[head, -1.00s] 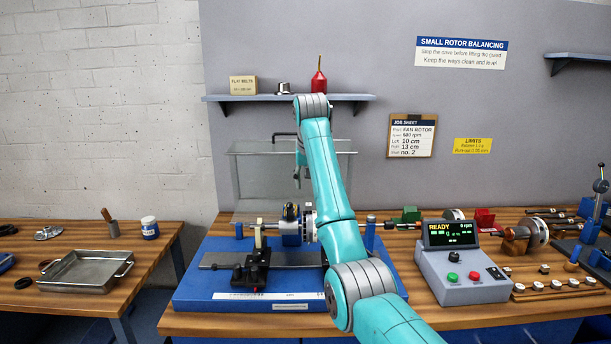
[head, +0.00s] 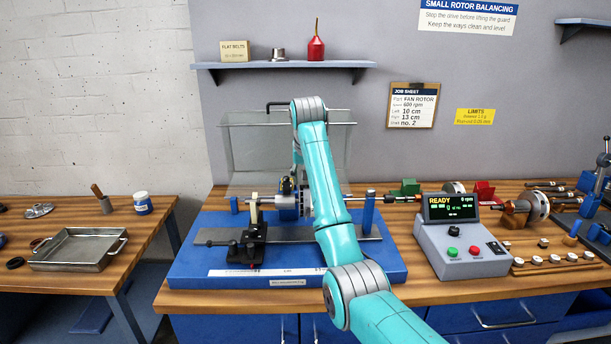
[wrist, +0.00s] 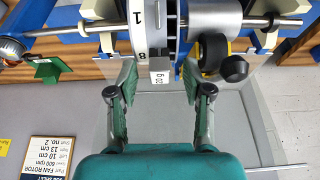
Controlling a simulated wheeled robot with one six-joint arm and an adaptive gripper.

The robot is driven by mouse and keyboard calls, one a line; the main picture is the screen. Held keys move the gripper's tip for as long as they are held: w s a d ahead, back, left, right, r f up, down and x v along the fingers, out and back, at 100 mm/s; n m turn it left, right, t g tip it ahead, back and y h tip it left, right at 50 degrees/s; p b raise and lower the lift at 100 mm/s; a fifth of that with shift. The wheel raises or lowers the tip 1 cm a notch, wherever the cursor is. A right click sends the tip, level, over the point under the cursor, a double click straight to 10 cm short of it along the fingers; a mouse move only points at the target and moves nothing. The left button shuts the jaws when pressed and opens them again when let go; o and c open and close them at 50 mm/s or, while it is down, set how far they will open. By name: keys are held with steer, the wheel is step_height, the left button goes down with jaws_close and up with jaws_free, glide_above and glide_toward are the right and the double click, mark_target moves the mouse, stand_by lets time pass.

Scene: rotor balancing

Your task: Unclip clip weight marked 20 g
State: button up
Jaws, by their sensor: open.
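The clip weight (wrist: 160,78), a small grey block with a white face whose upside-down mark reads 20 g, sits at the edge of the numbered rotor disc (wrist: 139,22) in the wrist view. My gripper (wrist: 160,84) is open, with one green-padded finger on each side of the clip weight and a gap on both sides. It holds nothing. In the head view the rotor (head: 288,203) is on the blue balancing stand (head: 200,262), partly behind my arm. My fingertips and the clip weight cannot be made out there.
A shaft (wrist: 70,30) runs across the wrist view, with a black-and-yellow round part (wrist: 212,52) close right of my fingers. A clear guard (head: 245,150) stands raised behind the rotor. The control box (head: 462,250) reads READY, 0 rpm. A metal tray (head: 78,262) lies on the left bench.

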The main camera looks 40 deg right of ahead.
jaws_close()
steer(key=shift+r, duration=0.2)
steer(key=shift+r, duration=0.7)
steer(key=shift+r, duration=0.1)
steer(key=shift+r, duration=1.9)
